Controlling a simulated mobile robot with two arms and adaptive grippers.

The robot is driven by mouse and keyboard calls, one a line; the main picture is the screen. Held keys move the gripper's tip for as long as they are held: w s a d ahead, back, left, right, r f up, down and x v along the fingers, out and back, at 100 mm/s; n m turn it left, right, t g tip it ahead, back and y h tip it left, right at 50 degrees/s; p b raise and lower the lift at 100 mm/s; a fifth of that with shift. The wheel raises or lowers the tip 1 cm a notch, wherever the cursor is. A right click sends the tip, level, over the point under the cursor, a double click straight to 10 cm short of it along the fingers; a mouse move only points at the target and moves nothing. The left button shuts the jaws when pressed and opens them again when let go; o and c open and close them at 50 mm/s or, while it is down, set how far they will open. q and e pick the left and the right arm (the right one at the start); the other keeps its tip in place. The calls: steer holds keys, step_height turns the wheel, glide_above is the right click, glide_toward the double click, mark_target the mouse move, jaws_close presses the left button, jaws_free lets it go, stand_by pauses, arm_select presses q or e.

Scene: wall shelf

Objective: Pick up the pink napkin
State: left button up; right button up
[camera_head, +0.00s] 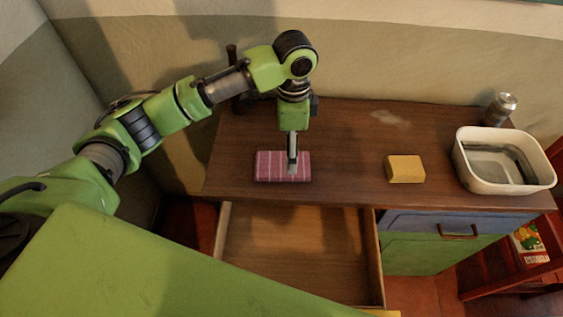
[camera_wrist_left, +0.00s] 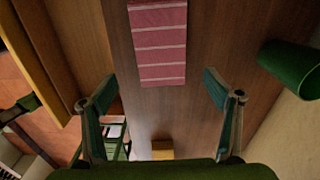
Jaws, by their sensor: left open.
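The pink napkin (camera_head: 270,166), folded flat with pale stripes, lies on the brown wooden top. It also shows at the top middle of the left wrist view (camera_wrist_left: 158,50). My left gripper (camera_head: 292,170) points down over the right part of the napkin in the head view and hides a bit of it. In the left wrist view its two fingers (camera_wrist_left: 158,92) are spread wide with nothing between them; the napkin lies beyond the fingertips. The exact height above the top is hard to tell. My right gripper is in neither view.
A yellow block (camera_head: 405,169) lies to the right of the napkin. A white basin (camera_head: 465,172) and a metal can (camera_head: 499,109) stand at the right end. An open, empty-looking drawer (camera_head: 290,250) juts out below. A green rounded object (camera_wrist_left: 290,68) stands near the wall.

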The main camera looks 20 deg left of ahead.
mark_target(282, 165)
arm_select(q)
steer(key=shift+f, duration=0.55)
steer(key=shift+w+f, duration=0.15)
steer(key=shift+f, duration=0.4)
steer(key=f, duration=0.1)
steer(key=f+p, duration=0.1)
steer(key=f, duration=0.1)
steer(key=shift+d+f, duration=0.2)
steer(key=shift+f, duration=0.05)
steer(key=shift+w+f, duration=0.1)
steer(key=shift+f, duration=0.4)
steer(key=c, duration=1.1)
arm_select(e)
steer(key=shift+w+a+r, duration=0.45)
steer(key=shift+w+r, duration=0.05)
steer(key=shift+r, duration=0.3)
